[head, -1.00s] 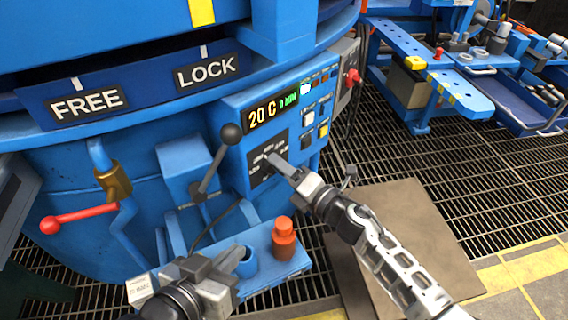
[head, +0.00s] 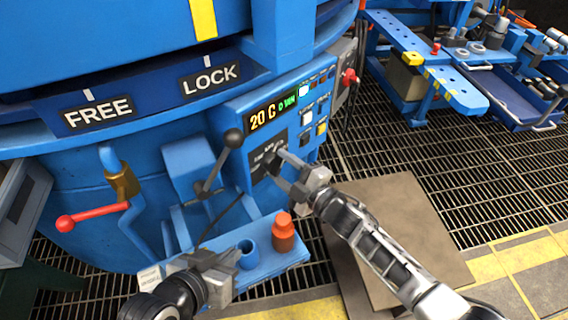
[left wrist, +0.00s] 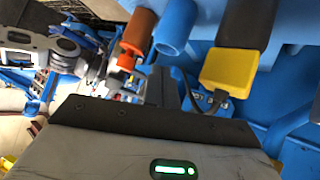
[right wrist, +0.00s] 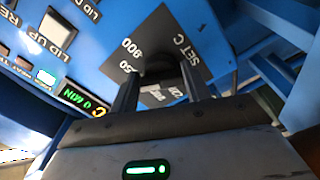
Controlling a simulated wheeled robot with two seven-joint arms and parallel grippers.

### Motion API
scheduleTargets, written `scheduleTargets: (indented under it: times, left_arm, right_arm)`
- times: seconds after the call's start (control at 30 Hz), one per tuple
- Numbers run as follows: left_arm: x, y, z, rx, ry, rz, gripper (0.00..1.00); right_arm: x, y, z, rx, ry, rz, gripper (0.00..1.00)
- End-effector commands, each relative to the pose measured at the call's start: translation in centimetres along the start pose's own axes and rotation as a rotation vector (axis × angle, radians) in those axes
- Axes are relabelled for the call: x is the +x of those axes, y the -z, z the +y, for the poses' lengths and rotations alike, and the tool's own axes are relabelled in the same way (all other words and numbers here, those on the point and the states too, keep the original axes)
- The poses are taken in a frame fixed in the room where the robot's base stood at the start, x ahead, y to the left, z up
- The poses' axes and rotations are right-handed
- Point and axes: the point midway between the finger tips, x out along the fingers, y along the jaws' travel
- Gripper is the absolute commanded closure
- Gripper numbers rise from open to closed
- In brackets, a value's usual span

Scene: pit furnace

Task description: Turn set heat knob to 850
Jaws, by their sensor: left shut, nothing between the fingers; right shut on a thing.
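The set heat knob (right wrist: 158,68) is a dark knob on a black dial plate (right wrist: 180,35) marked "SET C", with 900 readable and other numbers partly hidden. My right gripper (head: 279,163) is at this plate, its two fingers on either side of the knob. In the right wrist view my right gripper (right wrist: 158,85) is shut on the knob, which hides part of the scale. I cannot read the knob's exact setting. The display (head: 272,112) above reads 20 C and 0 MIN. My left gripper (head: 232,264) is shut and empty, low beside the small blue shelf.
A black-ball lever (head: 232,138) rises left of the dial.

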Motion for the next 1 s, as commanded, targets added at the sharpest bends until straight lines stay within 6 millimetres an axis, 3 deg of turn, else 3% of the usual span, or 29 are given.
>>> scheduleTargets:
  times: [0.4, 0.97, 1.0]
  left_arm:
    - [-0.32, 0.03, 0.00, -0.003, 0.008, -0.016, 1.00]
    - [-0.77, -0.17, 0.13, -0.008, 0.009, -0.013, 1.00]
    - [-0.76, -0.17, 0.13, -0.008, 0.009, -0.013, 1.00]
  right_arm:
    - [-0.05, 0.03, -0.17, 0.197, 0.002, 0.000, 0.76]
    - [-0.06, 0.00, -0.25, 0.227, 0.002, 0.000, 0.76]
    - [-0.06, -0.01, -0.24, 0.227, 0.002, 0.000, 0.47]
